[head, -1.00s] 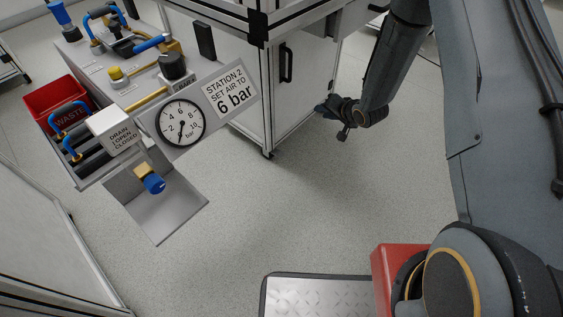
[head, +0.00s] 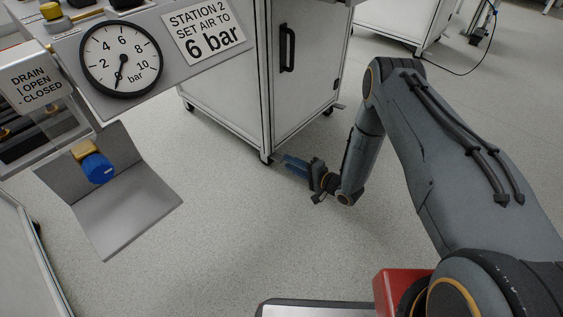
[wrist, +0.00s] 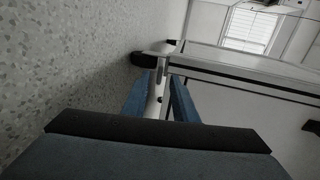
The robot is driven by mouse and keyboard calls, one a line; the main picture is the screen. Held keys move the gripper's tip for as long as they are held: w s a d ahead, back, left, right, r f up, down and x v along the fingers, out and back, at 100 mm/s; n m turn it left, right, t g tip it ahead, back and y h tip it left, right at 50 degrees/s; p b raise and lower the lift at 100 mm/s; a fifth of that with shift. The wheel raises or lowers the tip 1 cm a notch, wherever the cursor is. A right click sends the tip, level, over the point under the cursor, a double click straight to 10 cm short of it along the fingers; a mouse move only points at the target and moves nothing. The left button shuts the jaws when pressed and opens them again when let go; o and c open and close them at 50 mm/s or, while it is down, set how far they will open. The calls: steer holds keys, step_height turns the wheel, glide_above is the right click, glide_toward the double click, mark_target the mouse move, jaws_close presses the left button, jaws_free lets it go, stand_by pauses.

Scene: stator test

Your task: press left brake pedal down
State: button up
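My gripper (head: 288,163) is low over the floor beside the front corner of a white cabinet trolley (head: 228,85) on casters. Its two blue fingers are apart, with nothing visibly clamped between them. In the wrist view my gripper (wrist: 160,103) frames a pale bar-like part (wrist: 153,98) in the gap; I cannot tell whether it touches either finger. A dark caster wheel (wrist: 143,58) shows just beyond the fingertips. In the head view the near corner caster (head: 265,157) is left of the fingers. I cannot clearly make out the left brake pedal or its position.
The gauge panel (head: 121,57) and a bent metal shelf (head: 129,205) with a blue knob (head: 97,168) stand on the left. Open speckled floor (head: 230,240) lies around my gripper. Another trolley (head: 405,28) stands at the back.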

mark_target(278, 157)
steer(key=b+x, duration=0.1)
steer(key=x, duration=0.4)
steer(key=shift+b, duration=0.4)
jaws_close()
